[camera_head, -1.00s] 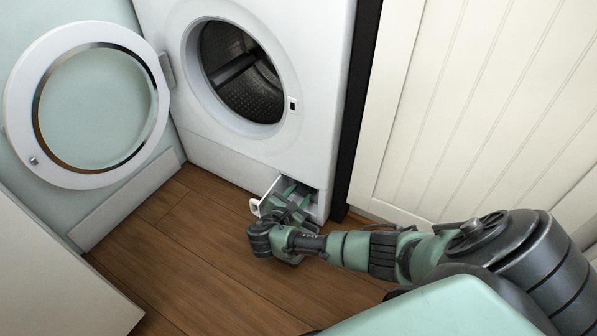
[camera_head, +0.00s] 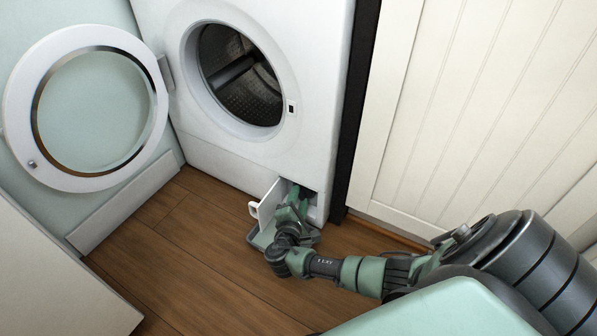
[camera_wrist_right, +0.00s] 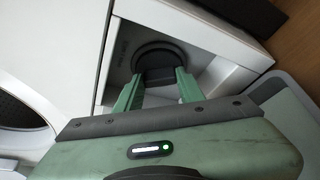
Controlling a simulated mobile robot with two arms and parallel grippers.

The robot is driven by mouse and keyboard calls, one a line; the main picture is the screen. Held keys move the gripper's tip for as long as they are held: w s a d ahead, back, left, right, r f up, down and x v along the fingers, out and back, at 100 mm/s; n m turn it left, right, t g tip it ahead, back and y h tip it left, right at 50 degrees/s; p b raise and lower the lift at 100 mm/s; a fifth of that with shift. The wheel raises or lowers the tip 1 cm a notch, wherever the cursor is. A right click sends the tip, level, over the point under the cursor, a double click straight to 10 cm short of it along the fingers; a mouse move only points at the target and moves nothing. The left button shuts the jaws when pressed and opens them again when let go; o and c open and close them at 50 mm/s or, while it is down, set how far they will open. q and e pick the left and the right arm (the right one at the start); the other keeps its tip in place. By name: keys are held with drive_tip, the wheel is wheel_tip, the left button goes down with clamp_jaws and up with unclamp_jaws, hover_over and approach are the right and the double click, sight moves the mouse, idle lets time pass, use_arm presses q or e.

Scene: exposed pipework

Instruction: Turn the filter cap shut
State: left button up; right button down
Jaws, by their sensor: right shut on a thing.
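The filter cap (camera_wrist_right: 158,62) is a dark round cap with a raised grip bar, set in a white recess low on the washing machine (camera_head: 240,150). In the right wrist view my right gripper (camera_wrist_right: 158,78) has its green fingers on both sides of the cap's grip bar, shut on it. In the head view my right gripper (camera_head: 297,198) reaches into the opening at the machine's lower right, and the cap is hidden there. My left gripper is not in view.
A small white flap (camera_head: 267,200) stands open left of the recess. The round washer door (camera_head: 92,120) hangs open at the left. A white panelled cabinet (camera_head: 470,110) is close on the right.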

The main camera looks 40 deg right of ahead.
drive_tip(key=m+b, duration=0.1)
drive_tip(key=f+m+t+b, duration=0.1)
drive_tip(key=m+b, duration=0.1)
drive_tip(key=shift+s, duration=0.15)
drive_tip(key=m+t+b, duration=0.1)
drive_tip(key=m+b, duration=0.1)
drive_tip(key=b, duration=0.1)
drive_tip(key=shift+h, duration=0.4)
drive_tip(key=shift+r+m+b, duration=0.1)
drive_tip(key=shift+m+b, duration=0.2)
drive_tip(key=shift+b, duration=0.1)
drive_tip(key=c, duration=0.9)
unclamp_jaws()
drive_tip(key=shift+r, duration=0.1)
drive_tip(key=p+v, duration=0.1)
drive_tip(key=v, duration=0.6)
drive_tip(key=shift+s+a+p, duration=0.3)
drive_tip(key=shift+a+p, duration=0.05)
